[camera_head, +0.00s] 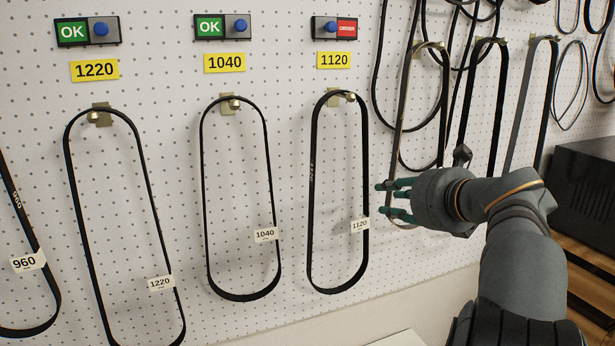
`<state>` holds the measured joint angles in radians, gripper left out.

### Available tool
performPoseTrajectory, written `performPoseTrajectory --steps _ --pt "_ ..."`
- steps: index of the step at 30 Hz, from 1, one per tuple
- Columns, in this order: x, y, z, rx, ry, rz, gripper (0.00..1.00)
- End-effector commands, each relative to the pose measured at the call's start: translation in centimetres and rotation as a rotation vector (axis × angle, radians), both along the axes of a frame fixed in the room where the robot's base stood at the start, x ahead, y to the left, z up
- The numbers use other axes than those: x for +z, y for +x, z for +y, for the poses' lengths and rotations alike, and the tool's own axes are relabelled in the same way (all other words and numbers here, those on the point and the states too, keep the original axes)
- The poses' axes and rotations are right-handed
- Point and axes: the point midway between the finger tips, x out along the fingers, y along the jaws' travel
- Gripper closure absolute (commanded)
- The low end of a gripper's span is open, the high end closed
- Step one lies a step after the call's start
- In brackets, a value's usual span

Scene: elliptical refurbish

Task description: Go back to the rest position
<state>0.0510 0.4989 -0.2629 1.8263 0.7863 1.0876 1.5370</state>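My gripper (392,200) is at the right of the head view, in front of the pegboard and just right of the 1120 belt (312,195). Its green-tipped fingers point left and look spread apart, with nothing seen between them. Whether a finger touches a belt behind it cannot be told. The 1120 belt, the 1040 belt (204,180) and the 1220 belt (83,230) each hang from a hook on the pegboard.
The pegboard (170,75) carries indicators: the 1220 (72,32) and 1040 (208,27) ones show green OK, and the 1120 one (347,28) shows red. More belts (484,100) hang behind my gripper. A dark box (585,190) stands at the right.

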Motion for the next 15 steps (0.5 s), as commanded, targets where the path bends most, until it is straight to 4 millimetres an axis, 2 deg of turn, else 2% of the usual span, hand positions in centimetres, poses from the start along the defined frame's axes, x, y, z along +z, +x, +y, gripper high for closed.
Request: performPoseTrajectory --steps 5,8,15 --pt "-0.2 0.6 0.2 0.001 0.002 0.001 0.71" --pt "-0.7 1.6 0.6 0.004 0.002 0.002 0.71" --pt "-2.6 5.8 2.1 0.005 0.003 0.003 0.71"
